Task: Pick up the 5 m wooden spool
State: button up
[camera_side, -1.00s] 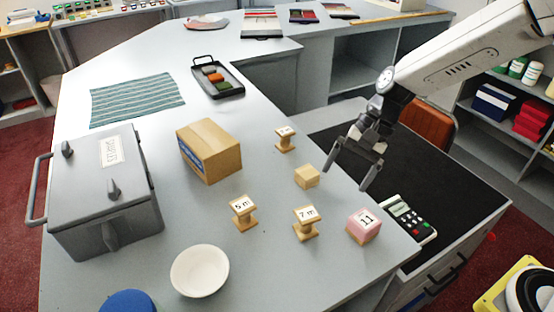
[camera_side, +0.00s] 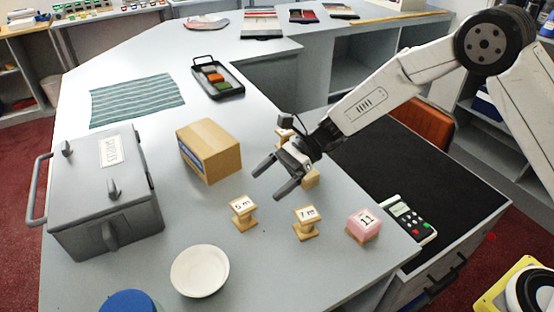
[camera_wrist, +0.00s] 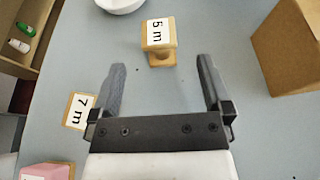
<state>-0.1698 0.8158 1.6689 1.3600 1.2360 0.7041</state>
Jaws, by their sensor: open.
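The 5 m wooden spool (camera_side: 243,213) stands upright on the grey counter, its label facing up, left of the 7 m spool (camera_side: 306,222). In the wrist view the 5 m spool (camera_wrist: 158,40) is ahead of my fingertips, roughly centred between them. My gripper (camera_side: 268,178) is open and empty, above the counter and up and to the right of the 5 m spool in the side view. Its two fingers also show in the wrist view (camera_wrist: 161,66). A third spool (camera_side: 283,136) is partly hidden behind my gripper.
A cardboard box (camera_side: 209,151) stands behind the 5 m spool. A white bowl (camera_side: 200,270) is in front of it. A pink block marked 11 (camera_side: 363,226) is right of the 7 m spool. A small wooden block (camera_side: 311,179) is partly hidden by my gripper. A grey case (camera_side: 100,195) is at left.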

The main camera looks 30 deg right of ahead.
aim_at(246, 203)
jog(key=shift+x, duration=3.9)
jog(key=shift+s, duration=0.1)
jog(key=c, duration=1.3)
